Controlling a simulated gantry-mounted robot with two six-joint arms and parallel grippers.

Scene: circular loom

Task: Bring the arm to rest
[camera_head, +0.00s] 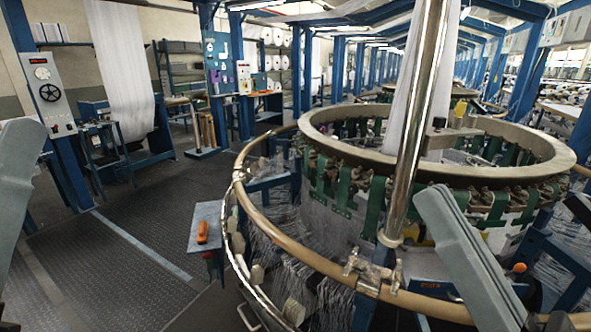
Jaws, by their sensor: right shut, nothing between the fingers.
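My right arm shows as a grey link at the lower right, in front of the circular loom (440,173). My right gripper (556,321) shows only as a small dark part at the bottom edge, beside that link. It is shut and holds nothing. A grey link of my left arm stands at the left edge; my left gripper is out of the picture. The loom has a wide pale top ring, green straps below it and many white threads.
A brass-coloured rail (290,258) curves around the loom, and a shiny upright pole (415,130) stands before it. A small blue table (206,222) with an orange tool (202,232) stands left of the rail. The dark floor (110,265) at left is clear.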

